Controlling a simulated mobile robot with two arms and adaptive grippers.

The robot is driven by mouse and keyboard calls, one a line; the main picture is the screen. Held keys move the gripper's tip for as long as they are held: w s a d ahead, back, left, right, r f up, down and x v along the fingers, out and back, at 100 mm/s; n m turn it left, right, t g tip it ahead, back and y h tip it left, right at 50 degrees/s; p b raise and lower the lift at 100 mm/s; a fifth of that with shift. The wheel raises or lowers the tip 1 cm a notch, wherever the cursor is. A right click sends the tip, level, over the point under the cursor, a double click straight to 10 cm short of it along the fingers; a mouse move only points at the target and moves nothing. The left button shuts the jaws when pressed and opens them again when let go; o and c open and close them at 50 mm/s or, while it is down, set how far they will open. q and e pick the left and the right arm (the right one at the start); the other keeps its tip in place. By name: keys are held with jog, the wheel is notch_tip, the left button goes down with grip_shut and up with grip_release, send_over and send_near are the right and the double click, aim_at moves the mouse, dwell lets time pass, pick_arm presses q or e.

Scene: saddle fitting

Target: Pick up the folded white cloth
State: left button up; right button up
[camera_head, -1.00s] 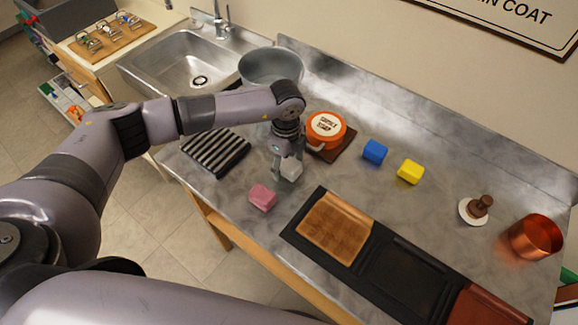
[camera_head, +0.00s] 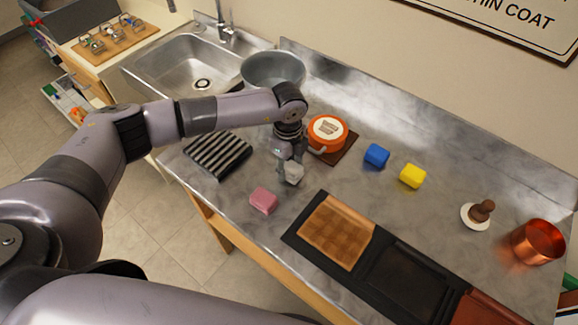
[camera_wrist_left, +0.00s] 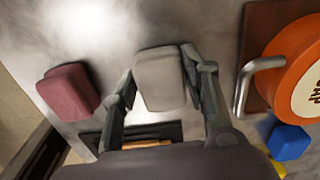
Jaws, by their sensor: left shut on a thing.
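The folded white cloth (camera_head: 293,174) is a small pale block at the tip of my left gripper (camera_head: 290,170), over the metal counter. In the left wrist view the cloth (camera_wrist_left: 160,78) sits between the two fingers of the left gripper (camera_wrist_left: 163,85), which are shut on its sides. Whether it touches the counter I cannot tell. My right gripper is not in view.
A pink folded cloth (camera_head: 264,200) lies close by. An orange tin (camera_head: 327,131), a blue block (camera_head: 376,155) and a yellow block (camera_head: 413,175) stand behind and right. A black tray (camera_head: 292,234) with leather pieces lies in front.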

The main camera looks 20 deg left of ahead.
aim_at(288, 165)
pick_arm(q)
notch_tip(288, 165, up, 20)
jog(key=b, duration=0.4)
jog(key=o, duration=0.5)
jog(key=c, duration=0.3)
jog(key=shift+f, duration=0.1)
jog(key=shift+c, duration=0.4)
